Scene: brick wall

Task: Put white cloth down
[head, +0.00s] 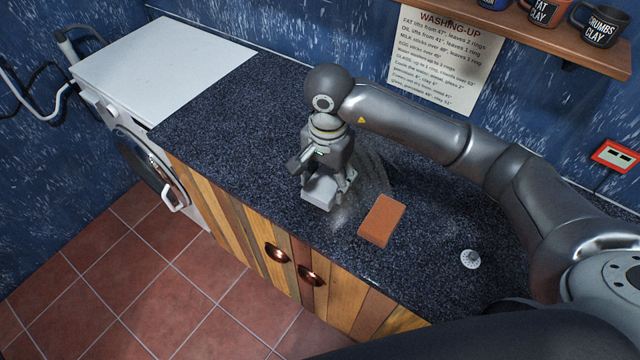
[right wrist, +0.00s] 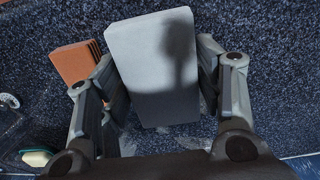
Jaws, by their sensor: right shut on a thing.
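The white cloth (head: 318,194) looks like a pale, flat-sided block near the front edge of the dark speckled counter (head: 235,110). My right gripper (head: 328,184) points down over it and is shut on it. In the right wrist view the cloth (right wrist: 150,70) sits between the two fingers, with a dark shadow on its face. I cannot tell whether its underside touches the counter or hangs just above it. My left gripper is not in view.
An orange-brown block (head: 381,220) lies right of the cloth. A round metal drain (head: 470,259) is farther right. Pale smears mark the counter around the gripper. A green-and-white sponge (right wrist: 37,158) shows in the right wrist view. The counter's left part is clear, beside a white appliance (head: 165,65).

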